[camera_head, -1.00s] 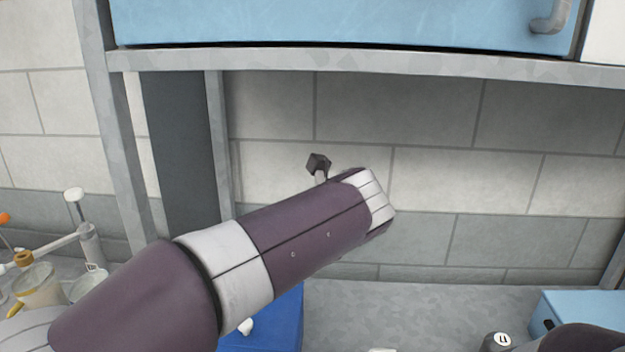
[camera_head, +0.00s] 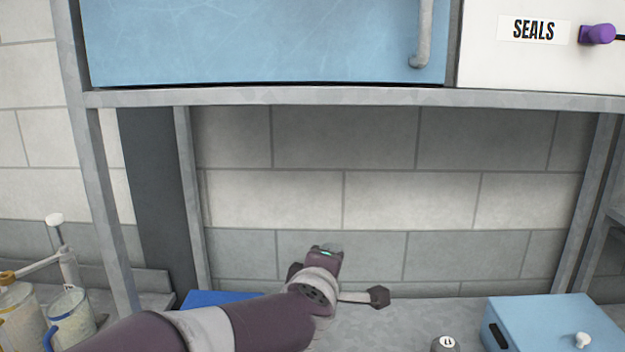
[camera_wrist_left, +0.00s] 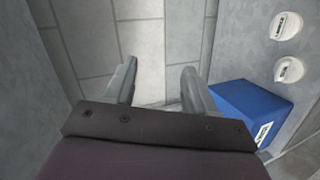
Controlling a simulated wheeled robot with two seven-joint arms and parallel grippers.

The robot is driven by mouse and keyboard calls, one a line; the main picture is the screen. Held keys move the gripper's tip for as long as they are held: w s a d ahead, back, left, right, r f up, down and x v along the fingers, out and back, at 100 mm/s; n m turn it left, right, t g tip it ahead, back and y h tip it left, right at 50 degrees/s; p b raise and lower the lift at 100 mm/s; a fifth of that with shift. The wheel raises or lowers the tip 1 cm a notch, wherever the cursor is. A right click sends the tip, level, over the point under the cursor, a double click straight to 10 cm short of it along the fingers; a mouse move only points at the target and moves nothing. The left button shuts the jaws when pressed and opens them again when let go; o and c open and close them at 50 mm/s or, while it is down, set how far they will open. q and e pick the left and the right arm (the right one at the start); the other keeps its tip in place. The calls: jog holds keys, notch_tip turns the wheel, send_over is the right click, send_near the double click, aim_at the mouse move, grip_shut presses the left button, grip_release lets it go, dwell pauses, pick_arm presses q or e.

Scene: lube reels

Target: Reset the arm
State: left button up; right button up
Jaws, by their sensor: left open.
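My left arm (camera_head: 240,325) comes in from the lower left in the head view and reaches toward the wall, low above the counter. Its purple and white wrist end (camera_head: 320,280) shows there, with a dark block on a short stem (camera_head: 378,296) sticking out to the right. The fingers cannot be made out clearly in the head view. In the left wrist view my left gripper (camera_wrist_left: 160,92) shows two grey fingers set well apart, with nothing between them. My right gripper is in neither view.
A blue cabinet (camera_head: 260,45) and a white "SEALS" cabinet (camera_head: 520,60) sit above a metal shelf edge (camera_head: 350,97). A light blue box (camera_head: 545,315) is at right. A dark blue box (camera_wrist_left: 250,108) is near my left gripper, beside two white round caps (camera_wrist_left: 287,25). Cups (camera_head: 70,320) stand left.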

pick_arm(q)
jog(key=s+a+f+m+g, duration=0.4)
jog(key=s+f+m, duration=0.2)
jog(key=f, duration=0.4)
jog(key=s+a+f+m+g, duration=0.45)
jog(key=f+m, duration=0.25)
jog(key=f, duration=0.2)
jog(key=s+a+f+g+y, duration=0.1)
jog(key=s+a+f+g, duration=0.1)
jog(key=s+a, duration=0.3)
jog(key=s+a+f+m+g+y, duration=0.1)
jog(key=s+a+f+g+y, duration=0.1)
jog(key=s+a+f, duration=0.2)
jog(key=s+a, duration=0.2)
jog(key=a, duration=0.1)
jog(key=shift+s+a+f, duration=0.25)
jog(key=shift+a+f, duration=0.1)
jog(key=shift+f, duration=0.05)
jog(key=shift+s, duration=0.1)
